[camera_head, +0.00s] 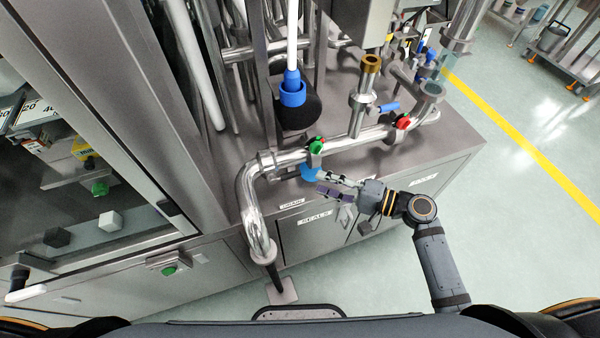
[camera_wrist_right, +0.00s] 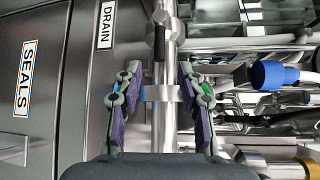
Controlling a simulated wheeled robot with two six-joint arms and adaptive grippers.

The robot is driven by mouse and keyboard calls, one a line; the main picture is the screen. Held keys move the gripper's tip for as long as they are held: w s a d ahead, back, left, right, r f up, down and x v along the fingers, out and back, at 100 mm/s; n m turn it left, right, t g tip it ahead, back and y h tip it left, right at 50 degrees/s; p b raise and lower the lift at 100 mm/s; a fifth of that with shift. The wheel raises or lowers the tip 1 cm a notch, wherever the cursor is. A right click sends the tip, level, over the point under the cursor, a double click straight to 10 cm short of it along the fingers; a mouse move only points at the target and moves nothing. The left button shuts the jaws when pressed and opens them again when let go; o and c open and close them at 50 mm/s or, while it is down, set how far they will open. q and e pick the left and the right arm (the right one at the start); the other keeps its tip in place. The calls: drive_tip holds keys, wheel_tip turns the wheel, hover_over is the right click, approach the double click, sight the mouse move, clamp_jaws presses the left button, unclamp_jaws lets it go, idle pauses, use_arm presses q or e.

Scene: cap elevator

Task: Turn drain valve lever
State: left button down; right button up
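A polished steel pipe (camera_head: 345,141) runs along the counter front and bends down at the left. A valve on it has a green handle (camera_head: 316,145) on top and a blue lever (camera_head: 308,172) below, above the DRAIN label (camera_head: 291,203). My right gripper (camera_head: 326,181) is open just right of the blue lever. In the right wrist view, the open fingers (camera_wrist_right: 160,102) stand on either side of the pipe (camera_wrist_right: 166,70). Blue shows beside the left finger and green behind the right finger; both are partly hidden. Contact with the lever cannot be told.
A red-handled valve (camera_head: 403,121) and a blue handle (camera_head: 389,107) sit further right. A blue collar with a black bulb (camera_head: 297,112) stands behind the pipe. Cabinet doors with a SEALS label (camera_head: 315,217) lie below. Open floor is to the right.

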sight(298, 175)
drive_tip(key=p+x, duration=0.1)
drive_tip(key=x, duration=0.7)
clamp_jaws()
